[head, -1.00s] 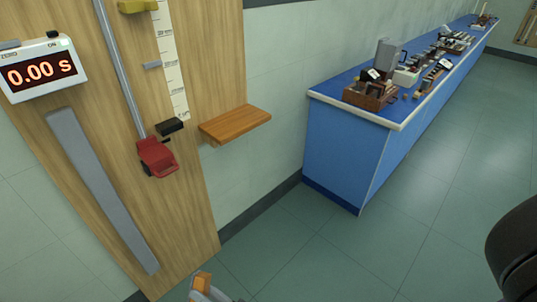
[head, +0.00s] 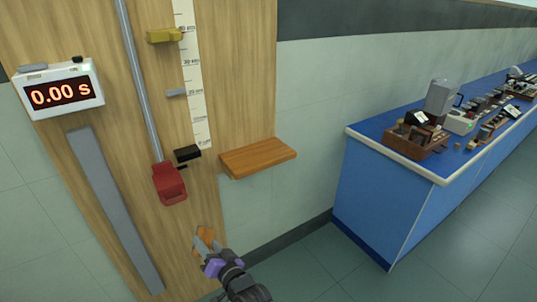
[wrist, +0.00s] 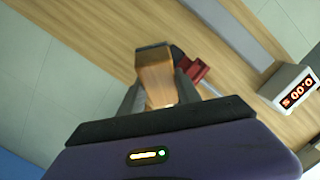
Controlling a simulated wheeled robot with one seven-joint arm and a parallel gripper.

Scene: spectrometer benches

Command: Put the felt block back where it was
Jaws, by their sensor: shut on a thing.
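My gripper (head: 208,243) is in the lower middle of the head view, in front of the wooden board. It is shut on an orange-brown block with a dark end, which I take for the felt block (head: 205,233). In the wrist view the block (wrist: 156,82) stands out between the two grey fingers, its dark end away from my palm. In the head view the gripper is below and to the right of the red part on the rail, and below the small wooden shelf (head: 258,157).
The wooden board (head: 240,80) carries a timer reading 0.00 s (head: 62,92), a metal rail (head: 138,75), a red part (head: 169,184), a black block (head: 187,153) and a yellow part (head: 164,36). A blue bench (head: 385,205) with equipment stands right. The shelf top is bare.

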